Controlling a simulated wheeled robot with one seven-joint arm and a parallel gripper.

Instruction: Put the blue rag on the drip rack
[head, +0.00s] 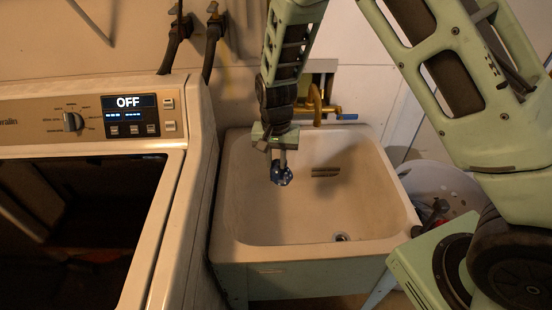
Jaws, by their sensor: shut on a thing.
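The blue rag (282,176) is a small dark blue bundle with a paler pattern, at the tip of my gripper (280,166). My gripper points down over the left back part of the utility sink (245,225) and is shut on the rag. The rag appears to hang above the basin; its exact height is hard to tell. A small brown slatted piece (326,172) shows in the sink, right of the rag and apart from it in the picture. I cannot tell whether it is the drip rack.
A brass faucet (318,108) stands at the sink's back edge, close to my arm. A washing machine (190,200) with an OFF display is on the left. A white basket (440,185) is on the right. The basin's front is clear around the drain (341,238).

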